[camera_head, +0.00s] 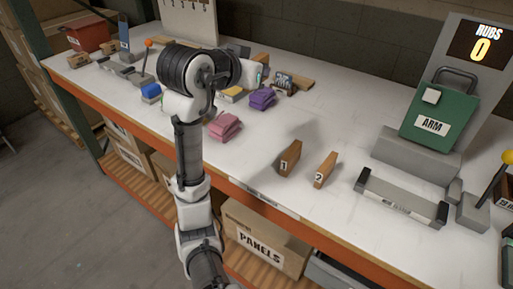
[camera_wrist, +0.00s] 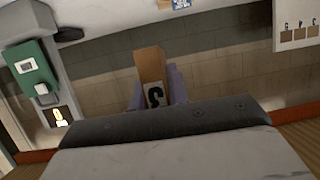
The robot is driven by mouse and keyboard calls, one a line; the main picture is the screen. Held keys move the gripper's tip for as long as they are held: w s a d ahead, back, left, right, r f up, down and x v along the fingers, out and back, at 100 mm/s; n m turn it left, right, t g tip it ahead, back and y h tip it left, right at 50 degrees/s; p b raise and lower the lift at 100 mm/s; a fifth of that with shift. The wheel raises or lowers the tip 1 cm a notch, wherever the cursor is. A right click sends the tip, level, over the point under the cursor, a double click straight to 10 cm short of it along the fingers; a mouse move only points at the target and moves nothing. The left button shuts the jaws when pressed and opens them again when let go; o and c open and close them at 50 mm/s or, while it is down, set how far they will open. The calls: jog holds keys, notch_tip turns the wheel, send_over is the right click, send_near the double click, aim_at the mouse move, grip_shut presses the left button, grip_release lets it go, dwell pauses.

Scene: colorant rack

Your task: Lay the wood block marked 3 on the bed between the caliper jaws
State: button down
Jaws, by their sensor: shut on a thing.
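My gripper (camera_wrist: 157,88) is shut on a wood block (camera_wrist: 150,63) in the wrist view. A white label with a dark mark is on the block, tilted and partly covered, so its number is hard to read. In the head view my gripper (camera_head: 262,75) is over the far part of the bench, and the block in it is mostly hidden. The caliper bed (camera_head: 400,198) lies at the front right of the bench, with a dark jaw at each end and nothing between them. My gripper is well away from it, up and left.
Wood blocks marked 1 (camera_head: 290,158) and 2 (camera_head: 325,170) stand left of the caliper. A green ARM panel (camera_head: 432,118) stands behind it, and a yellow-knobbed lever (camera_head: 490,185) is at its right. Pink cloths (camera_head: 224,126) and purple cloths (camera_head: 262,99) lie left.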

aim_at(256, 150)
notch_tip(256, 150, down, 20)
jog(key=shift+r+p, duration=0.25)
jog(key=shift+p, duration=0.45)
jog(key=shift+f, duration=0.2)
jog(key=c, duration=1.3)
grip_release()
jog(key=shift+c, duration=0.2)
jog(key=b+v, duration=0.3)
jog(key=v, duration=1)
jog(key=shift+s+r, duration=0.2)
jog(key=shift+r, duration=0.25)
